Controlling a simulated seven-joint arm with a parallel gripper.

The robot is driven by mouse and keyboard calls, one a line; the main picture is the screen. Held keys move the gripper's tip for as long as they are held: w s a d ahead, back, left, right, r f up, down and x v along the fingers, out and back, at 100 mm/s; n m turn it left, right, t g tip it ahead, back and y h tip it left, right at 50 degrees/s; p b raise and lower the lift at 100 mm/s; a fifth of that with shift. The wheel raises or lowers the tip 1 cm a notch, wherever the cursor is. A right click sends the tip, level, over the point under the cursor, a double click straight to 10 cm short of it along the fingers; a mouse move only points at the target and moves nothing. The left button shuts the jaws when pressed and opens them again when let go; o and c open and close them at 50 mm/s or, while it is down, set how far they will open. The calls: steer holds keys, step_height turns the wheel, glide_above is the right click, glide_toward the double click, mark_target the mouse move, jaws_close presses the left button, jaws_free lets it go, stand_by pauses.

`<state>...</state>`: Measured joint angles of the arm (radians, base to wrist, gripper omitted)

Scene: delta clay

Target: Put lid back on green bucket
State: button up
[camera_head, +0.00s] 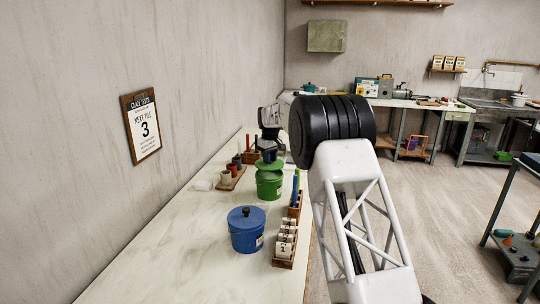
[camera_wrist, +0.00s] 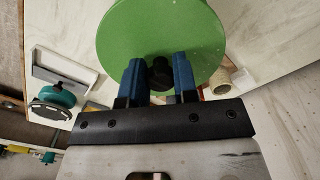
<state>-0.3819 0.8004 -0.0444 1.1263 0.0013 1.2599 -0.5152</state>
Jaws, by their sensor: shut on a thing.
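The green bucket (camera_head: 269,187) stands on the long pale bench, beyond the blue bucket. Its round green lid (camera_wrist: 165,35) fills the top of the wrist view, with a dark knob (camera_wrist: 161,70) at its middle. My gripper (camera_wrist: 160,80) has its blue fingers on either side of that knob and is shut on it. In the head view the lid (camera_head: 269,163) is at the top of the green bucket, just under my gripper (camera_head: 268,152). I cannot tell whether the lid touches the rim. The bucket is hidden under the lid in the wrist view.
A blue bucket (camera_head: 246,231) with a lid stands nearer on the bench. A wooden rack of white tiles (camera_head: 286,243) is at the right edge, with a holder of blue and green sticks (camera_head: 296,193) behind it. A tray of small jars (camera_head: 232,177) is left of the green bucket.

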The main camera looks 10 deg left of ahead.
steer(key=shift+f, duration=1.45)
steer(key=shift+f, duration=0.15)
stand_by(1.9)
steer(key=o, duration=1.5)
steer(key=shift+r, duration=3.45)
steer(key=shift+c, duration=0.4)
jaws_close()
